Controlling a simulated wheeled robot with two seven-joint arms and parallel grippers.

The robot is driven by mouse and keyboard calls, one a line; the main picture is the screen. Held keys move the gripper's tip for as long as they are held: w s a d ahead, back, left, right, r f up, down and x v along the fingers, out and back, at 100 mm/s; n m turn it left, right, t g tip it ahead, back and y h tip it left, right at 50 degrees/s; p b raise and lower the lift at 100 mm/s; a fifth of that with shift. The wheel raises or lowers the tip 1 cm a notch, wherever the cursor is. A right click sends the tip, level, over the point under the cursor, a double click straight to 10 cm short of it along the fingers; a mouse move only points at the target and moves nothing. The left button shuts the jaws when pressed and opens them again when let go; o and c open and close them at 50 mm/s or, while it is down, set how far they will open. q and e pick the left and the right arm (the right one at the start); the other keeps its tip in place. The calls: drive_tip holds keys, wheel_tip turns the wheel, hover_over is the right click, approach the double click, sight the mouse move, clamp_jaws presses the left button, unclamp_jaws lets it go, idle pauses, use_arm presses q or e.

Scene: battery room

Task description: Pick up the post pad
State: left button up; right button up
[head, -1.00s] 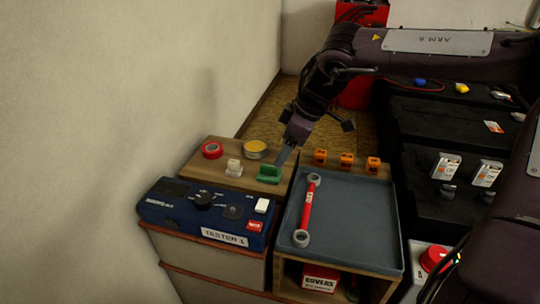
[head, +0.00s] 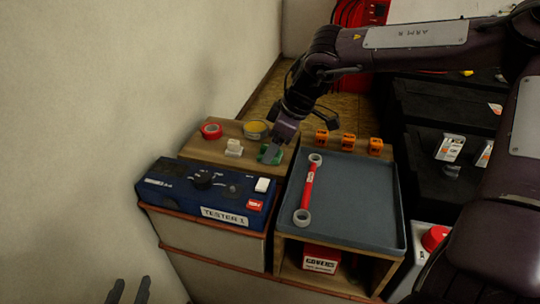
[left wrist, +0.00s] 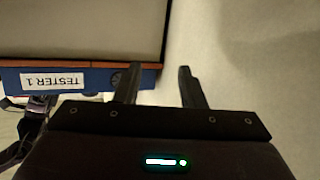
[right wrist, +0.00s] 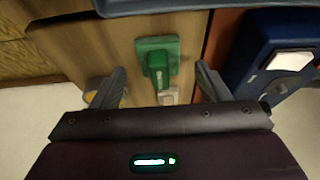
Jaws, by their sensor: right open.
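A green block with a raised grip, which appears to be the post pad (head: 264,149), sits on the wooden top behind the blue tester. My right gripper (head: 275,152) is just above it and partly hides it in the head view. In the right wrist view the green post pad (right wrist: 157,48) lies between and ahead of the two fingers of my right gripper (right wrist: 160,74), which is open and empty. My left gripper (head: 128,291) shows at the lower left, away from the pad. In the left wrist view my left gripper (left wrist: 158,78) is open and empty.
A white block (head: 234,148), a red tape roll (head: 211,131) and a yellow-topped tin (head: 255,129) are near the pad. The blue tester (head: 180,190) stands in front.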

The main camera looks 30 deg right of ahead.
drive_tip(key=shift+x, duration=0.85)
drive_tip(key=c, duration=1.1)
use_arm(q)
drive_tip(key=r+t, duration=0.1)
drive_tip(key=r, duration=0.1)
drive_tip(key=w+r, duration=0.1)
drive_tip(key=shift+r+t+h, duration=0.3)
drive_tip(key=shift+r+t, duration=0.05)
drive_tip(key=shift+t, duration=0.05)
use_arm(e)
drive_tip(key=shift+o, duration=0.2)
drive_tip(key=shift+r, duration=0.15)
